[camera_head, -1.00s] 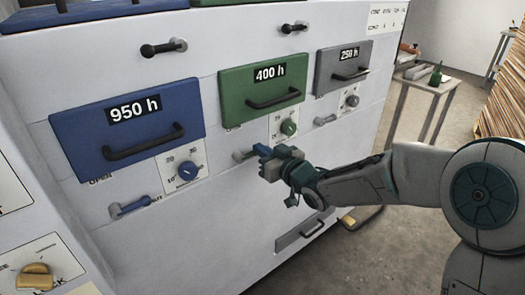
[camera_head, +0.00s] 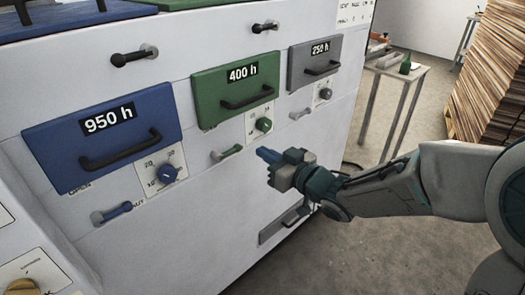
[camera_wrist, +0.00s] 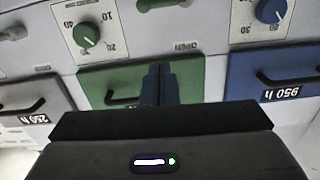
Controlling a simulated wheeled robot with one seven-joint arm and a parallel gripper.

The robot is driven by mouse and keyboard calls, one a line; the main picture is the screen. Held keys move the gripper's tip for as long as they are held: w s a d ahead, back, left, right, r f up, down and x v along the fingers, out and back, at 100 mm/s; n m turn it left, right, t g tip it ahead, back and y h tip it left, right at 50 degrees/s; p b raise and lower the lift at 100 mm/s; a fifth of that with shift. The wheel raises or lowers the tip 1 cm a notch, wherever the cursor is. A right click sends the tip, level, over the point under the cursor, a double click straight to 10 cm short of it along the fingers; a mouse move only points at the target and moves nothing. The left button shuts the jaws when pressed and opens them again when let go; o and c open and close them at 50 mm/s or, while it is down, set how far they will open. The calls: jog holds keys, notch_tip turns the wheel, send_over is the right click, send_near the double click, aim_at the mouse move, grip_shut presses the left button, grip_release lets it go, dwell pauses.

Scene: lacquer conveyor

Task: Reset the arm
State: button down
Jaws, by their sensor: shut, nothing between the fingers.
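My gripper (camera_head: 268,156) is shut and empty in the head view. It is held in front of the white machine, below and right of the green 400 h drawer (camera_head: 235,98) and apart from the panel. In the wrist view the shut fingers (camera_wrist: 159,85) overlap the green drawer (camera_wrist: 195,78), which appears upside down. The green lever (camera_head: 227,152) and green knob (camera_head: 264,125) sit below that drawer, clear of the gripper.
The blue 950 h drawer (camera_head: 103,140) with its blue knob (camera_head: 168,173) and blue lever (camera_head: 112,213) is at left. The grey 250 h drawer (camera_head: 314,63) is at right. A small table (camera_head: 398,73) and stacked wooden boards (camera_head: 492,80) stand behind. Floor right of the machine is open.

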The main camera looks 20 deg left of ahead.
jog(key=shift+w+d, duration=0.1)
dwell(0.3)
jog(key=w+d+r+m+t+h+p, duration=0.2)
jog(key=d+m+h+p, duration=0.15)
jog(key=d+h, duration=0.6)
jog(key=w+d+r+m+t+h+p, duration=0.1)
jog(key=w+d+m+t+h+p, duration=0.2)
jog(key=d, duration=1.2)
jog(key=s+d+r+m+g+h+p, duration=0.1)
jog(key=s+d+m+g+h+p, duration=0.1)
jog(key=s+d, duration=0.4)
jog(key=s+d+r+m+g+h+p, duration=0.1)
jog(key=s+d+m+g, duration=0.4)
jog(key=s, duration=0.8)
jog(key=d+r+g+p, duration=0.1)
jog(key=d+p, duration=0.1)
jog(key=shift+s+h+p, duration=0.3)
jog(key=shift+s+h, duration=0.05)
